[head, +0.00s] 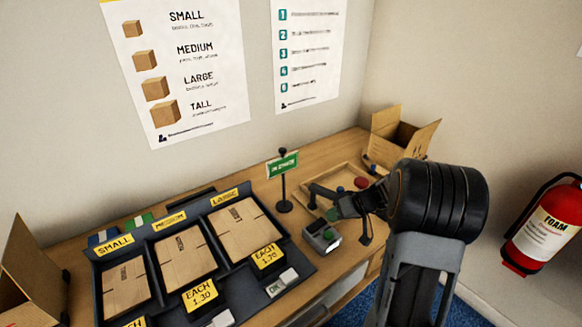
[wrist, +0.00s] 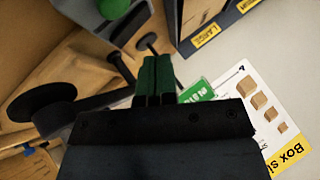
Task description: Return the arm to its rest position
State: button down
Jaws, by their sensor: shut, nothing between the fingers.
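My gripper (head: 338,208) is at the end of my arm on the right of the head view. It hangs over the bench near a small grey box with a green button (head: 323,236). In the wrist view, the green fingers of my gripper (wrist: 155,78) are together with nothing between them. The green button (wrist: 113,8) shows at the top of that view, apart from the fingers. My arm hides part of the bench behind it.
A green sign on a black stand (head: 284,165) is close left of my gripper. A dark rack of flat cartons (head: 315,268) is farther left. Open cartons stand at the left and at the back right (head: 405,130). A fire extinguisher (head: 542,225) hangs on the right wall.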

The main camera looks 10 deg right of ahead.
jog(key=s+m+p, duration=0.1)
jog(key=s+m+g+p, duration=0.1)
jog(key=m, duration=0.1)
jog(key=shift+f+h, duration=0.2)
jog(key=shift+h, duration=0.1)
jog(key=s+a+r+h+p, duration=0.1)
jog(key=s+a+r+h, duration=0.2)
jog(key=s+a+r, duration=0.2)
jog(key=s+a+r+h+p, duration=0.2)
jog(key=s+a+r+h, duration=0.2)
jog(key=s+r, duration=0.5)
jog(key=shift+s+a+n, duration=0.3)
jog(key=shift+s+a, duration=0.65)
jog(key=shift+s, duration=0.1)
